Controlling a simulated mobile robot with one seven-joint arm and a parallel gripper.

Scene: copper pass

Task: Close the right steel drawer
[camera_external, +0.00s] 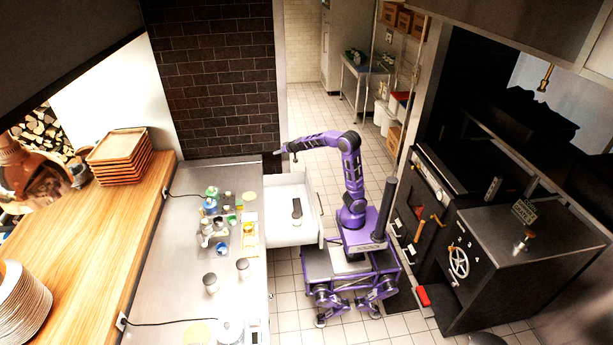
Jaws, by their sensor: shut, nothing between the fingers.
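The right steel drawer (282,228) stands pulled out from the steel counter (182,262), toward my base. Its white inside shows, with a small dark-topped item (297,212) lying in it. My purple arm reaches left over the drawer's far end. My gripper (279,152) is shut and empty, above the counter's far edge near the dark brick wall. It looks apart from the drawer; its exact height cannot be told.
Small jars and bottles (215,225) crowd the counter beside the drawer. Two dark-topped shakers (242,265) stand nearer the camera. A black oven (520,260) with a wheel is on the right. Tiled floor (315,115) is clear behind my arm.

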